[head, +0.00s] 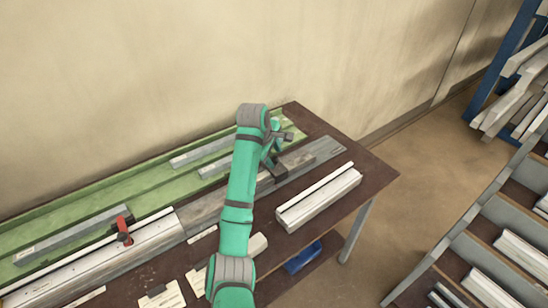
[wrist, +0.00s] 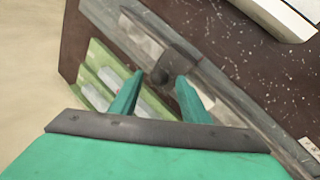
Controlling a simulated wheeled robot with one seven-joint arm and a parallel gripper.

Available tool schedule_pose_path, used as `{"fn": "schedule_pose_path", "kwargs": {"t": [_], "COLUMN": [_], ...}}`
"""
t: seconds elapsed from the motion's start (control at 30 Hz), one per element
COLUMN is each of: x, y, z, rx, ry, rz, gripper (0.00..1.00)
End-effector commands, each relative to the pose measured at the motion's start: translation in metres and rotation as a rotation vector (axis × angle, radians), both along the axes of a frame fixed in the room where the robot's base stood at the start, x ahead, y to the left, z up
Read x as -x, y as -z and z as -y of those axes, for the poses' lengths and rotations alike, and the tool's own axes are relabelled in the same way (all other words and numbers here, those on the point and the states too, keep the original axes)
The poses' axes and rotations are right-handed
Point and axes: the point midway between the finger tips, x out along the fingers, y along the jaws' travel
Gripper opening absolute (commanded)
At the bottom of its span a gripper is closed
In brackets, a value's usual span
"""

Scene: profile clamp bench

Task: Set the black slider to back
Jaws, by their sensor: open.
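The black slider (wrist: 180,60) sits across the grey metal rail (wrist: 228,98) in the wrist view, with a round dark knob (wrist: 158,77) on one side. In the head view the slider (head: 279,171) shows as a dark block on the rail at the right part of the bench, partly hidden by my arm. My gripper (wrist: 163,80) is open, its two green fingertips on either side of the knob as seen from the wrist. I cannot tell whether the fingers touch it. In the head view my gripper (head: 270,158) is at the slider.
A green tray (head: 60,205) with grey bars lies along the wall side. A red-handled clamp (head: 123,228) stands on the rail to the left. A white profile (head: 318,198) lies at the front right of the dark bench (head: 372,180). Shelves (head: 480,235) stand at right.

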Motion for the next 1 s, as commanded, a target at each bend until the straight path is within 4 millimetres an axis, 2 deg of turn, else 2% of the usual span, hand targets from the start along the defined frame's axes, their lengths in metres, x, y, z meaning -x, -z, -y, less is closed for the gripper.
{"fn": "schedule_pose_path", "kwargs": {"t": [0.2, 0.5, 0.67, 0.7, 0.87, 1.0], "x": [-0.006, -0.007, -0.007, -0.007, -0.008, -0.013], "y": [0.014, 0.016, 0.016, 0.016, 0.015, 0.015], "z": [0.002, 0.002, 0.002, 0.002, 0.003, 0.012], "rx": [0.0, 0.0, 0.0, 0.0, 0.001, 0.001], "ry": [-0.002, -0.001, -0.001, -0.001, -0.001, 0.0], "rz": [0.001, 0.001, 0.001, 0.001, 0.001, 0.0], "gripper": [0.42, 0.42, 0.04, 0.0, 0.0, 0.0]}}
